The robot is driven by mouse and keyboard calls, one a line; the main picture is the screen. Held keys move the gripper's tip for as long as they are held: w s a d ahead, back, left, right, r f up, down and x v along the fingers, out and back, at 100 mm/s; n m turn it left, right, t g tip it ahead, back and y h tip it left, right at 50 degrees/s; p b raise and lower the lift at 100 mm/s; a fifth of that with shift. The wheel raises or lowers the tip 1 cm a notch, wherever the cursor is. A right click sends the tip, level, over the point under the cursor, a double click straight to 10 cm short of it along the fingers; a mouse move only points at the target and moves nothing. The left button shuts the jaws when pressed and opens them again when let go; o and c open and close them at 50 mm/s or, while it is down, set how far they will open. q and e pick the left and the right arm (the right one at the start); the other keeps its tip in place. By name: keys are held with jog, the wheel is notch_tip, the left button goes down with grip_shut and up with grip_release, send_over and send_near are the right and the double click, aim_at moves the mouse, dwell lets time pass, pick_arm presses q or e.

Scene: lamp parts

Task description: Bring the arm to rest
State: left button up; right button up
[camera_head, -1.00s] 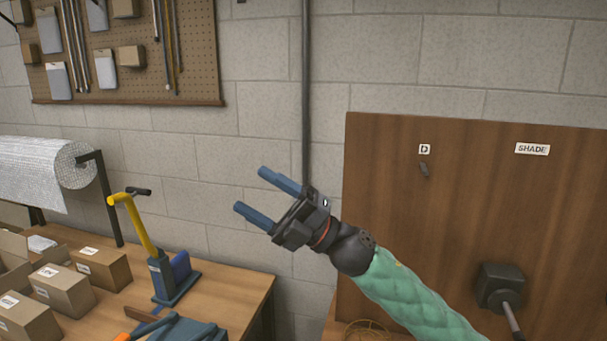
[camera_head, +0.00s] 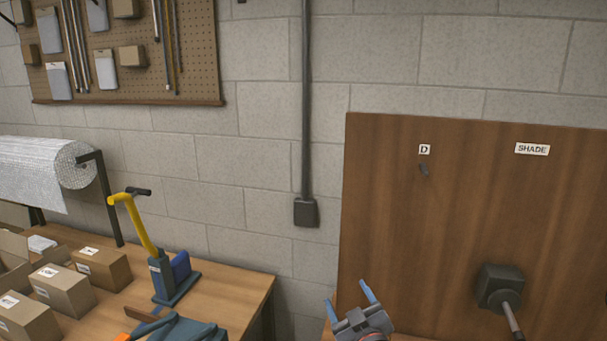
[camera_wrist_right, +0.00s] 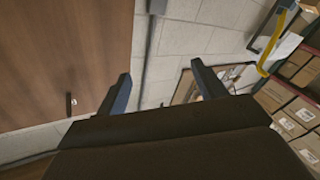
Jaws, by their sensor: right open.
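My right gripper (camera_head: 350,300) shows at the bottom of the head view, in front of the lower left part of the wooden board. Its two blue fingers are apart and point up, with nothing between them. In the right wrist view the fingers (camera_wrist_right: 160,88) also stand wide apart and empty, facing the block wall. Most of my right arm is below the head view's edge. My left gripper does not show.
A brown board (camera_head: 440,240) with a SHADE label (camera_head: 532,149) and a dark box-shaped fitting (camera_head: 499,287) stands at right. A workbench (camera_head: 240,290) at left holds cardboard boxes (camera_head: 65,290) and a yellow-handled tool (camera_head: 140,225). A conduit (camera_head: 307,110) runs down the wall.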

jog(key=s+d+f+m+g+h, duration=0.1)
jog(key=s+d+f+g, duration=0.15)
jog(key=f, duration=0.35)
jog(key=s+d+f+m+g+h, duration=0.1)
jog(key=s+d+f+m+g, duration=0.15)
jog(key=f, duration=0.25)
jog(key=s+d+f+m+g+h, duration=0.1)
jog(key=s+d+f+g, duration=0.3)
jog(key=s+f, duration=0.7)
jog(key=s+d+f+m+g+h, duration=0.15)
jog(key=s+f+g, duration=0.45)
jog(key=s, duration=0.8)
pick_arm(q)
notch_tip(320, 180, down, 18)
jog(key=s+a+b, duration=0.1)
jog(key=b, duration=0.9)
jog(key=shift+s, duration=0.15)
pick_arm(e)
jog(key=s+a+f+g, duration=0.1)
jog(key=s+f, duration=0.2)
jog(key=f, duration=2.3)
jog(key=s+a+f, duration=0.1)
jog(key=s+f, duration=0.2)
jog(key=f, duration=2.4)
jog(key=shift+f+g+y, duration=0.15)
jog(key=shift+g+y, duration=0.25)
jog(key=shift+y, duration=0.05)
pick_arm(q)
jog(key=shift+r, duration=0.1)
